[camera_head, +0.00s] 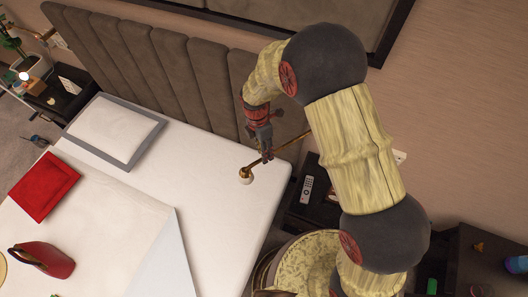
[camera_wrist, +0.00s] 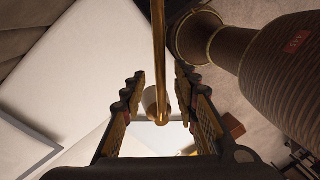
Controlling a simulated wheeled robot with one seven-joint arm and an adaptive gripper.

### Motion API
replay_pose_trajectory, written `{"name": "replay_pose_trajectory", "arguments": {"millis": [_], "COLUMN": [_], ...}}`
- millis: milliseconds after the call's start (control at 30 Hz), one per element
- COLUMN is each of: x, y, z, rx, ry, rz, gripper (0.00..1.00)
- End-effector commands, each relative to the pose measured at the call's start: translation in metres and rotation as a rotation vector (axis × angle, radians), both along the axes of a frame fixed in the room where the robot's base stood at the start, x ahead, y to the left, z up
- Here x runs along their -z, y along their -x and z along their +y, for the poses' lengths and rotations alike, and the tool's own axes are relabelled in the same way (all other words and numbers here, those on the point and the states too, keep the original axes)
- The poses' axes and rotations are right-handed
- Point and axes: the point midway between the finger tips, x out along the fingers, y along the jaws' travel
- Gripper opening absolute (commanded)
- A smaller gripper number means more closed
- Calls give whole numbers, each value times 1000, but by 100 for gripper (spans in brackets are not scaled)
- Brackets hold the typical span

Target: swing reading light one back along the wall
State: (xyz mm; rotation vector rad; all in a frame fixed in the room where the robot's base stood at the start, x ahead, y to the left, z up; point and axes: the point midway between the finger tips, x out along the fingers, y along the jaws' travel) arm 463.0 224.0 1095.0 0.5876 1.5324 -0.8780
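My gripper (camera_head: 266,155) is at the outer part of the light's arm, close to the head. In the wrist view my gripper (camera_wrist: 158,80) is open, with a finger on each side of the brass arm and gaps visible. Whether a finger touches it, I cannot tell. My arm hides part of the wall.
A similar light (camera_head: 46,35) is on the far left. The bed (camera_head: 225,215) lies below, against the padded headboard (camera_head: 180,70). A dark nightstand (camera_head: 293,213) with a remote (camera_head: 306,189) stands right of the bed. A patterned round seat (camera_head: 305,262) is in front.

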Motion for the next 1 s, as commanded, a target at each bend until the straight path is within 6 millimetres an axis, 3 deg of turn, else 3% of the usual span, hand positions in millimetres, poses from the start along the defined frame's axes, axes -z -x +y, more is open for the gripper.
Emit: {"name": "replay_pose_trajectory", "arguments": {"millis": [400, 900, 1000], "x": [10, 9, 9], "y": [1, 1, 1], "z": [-1, -1, -1], "rx": [1, 1, 1], "ry": [0, 0, 0], "rz": [-1, -1, -1], "gripper": [30, 2, 0]}}
